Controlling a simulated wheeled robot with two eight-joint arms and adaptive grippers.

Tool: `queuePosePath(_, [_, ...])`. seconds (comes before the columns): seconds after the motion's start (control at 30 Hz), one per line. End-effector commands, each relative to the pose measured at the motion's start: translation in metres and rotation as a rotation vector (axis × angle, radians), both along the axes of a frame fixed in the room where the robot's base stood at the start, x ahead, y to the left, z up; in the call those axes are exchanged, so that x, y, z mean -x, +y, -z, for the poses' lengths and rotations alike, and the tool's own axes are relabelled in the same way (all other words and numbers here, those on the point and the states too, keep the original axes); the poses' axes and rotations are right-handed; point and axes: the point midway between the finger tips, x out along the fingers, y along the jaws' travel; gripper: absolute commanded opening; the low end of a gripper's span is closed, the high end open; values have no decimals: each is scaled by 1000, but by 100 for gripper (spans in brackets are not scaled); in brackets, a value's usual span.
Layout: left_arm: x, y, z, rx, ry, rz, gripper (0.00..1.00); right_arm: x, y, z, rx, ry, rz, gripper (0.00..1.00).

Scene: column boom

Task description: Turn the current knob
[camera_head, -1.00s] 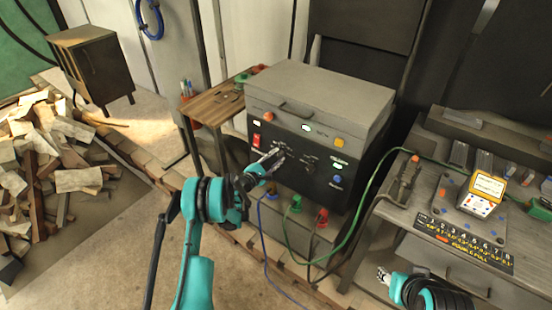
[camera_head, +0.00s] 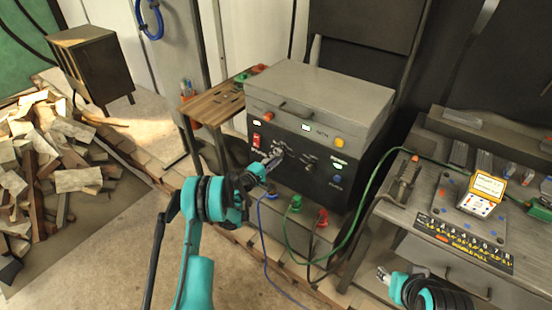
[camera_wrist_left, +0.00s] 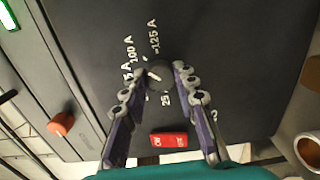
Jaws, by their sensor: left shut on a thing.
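The current knob (camera_wrist_left: 158,76) is a dark round knob with a pale pointer line on the black front panel. Ampere markings such as 100 A and 125 A surround it. My left gripper (camera_wrist_left: 166,82) has its two fingers on either side of the knob, shut on it. In the head view, my left gripper (camera_head: 274,158) reaches the left part of the panel of the grey-topped power unit (camera_head: 320,95) and hides the knob. My right gripper (camera_head: 383,273) is low at the right, away from the unit; its jaw opening is too small to judge.
A red switch (camera_wrist_left: 168,140) sits close beside the left fingers. Blue, green and black cables hang below the panel. A workbench (camera_head: 405,210) with a yellow meter (camera_head: 486,188) stands at the right. A firewood pile (camera_head: 60,150) lies at the far left.

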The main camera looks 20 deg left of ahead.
Motion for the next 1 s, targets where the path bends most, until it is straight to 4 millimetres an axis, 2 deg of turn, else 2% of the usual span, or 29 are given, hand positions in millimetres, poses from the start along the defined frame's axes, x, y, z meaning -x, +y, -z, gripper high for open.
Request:
queuePosePath(0.6, [0,-1,1,-47,-16,1,0,0,0,0,0,0,0,40])
queuePosePath(0.63, [0,-1,1,-47,-16,1,31,0,0,0,0,0,0,40])
queuePosePath(0.7, [0,-1,1,-47,-16,1,49,0,0,0,0,0,0,40])
queuePosePath(1.0, [1,0,0,-46,-16,0,49,0,0,0,0,0,0,40])
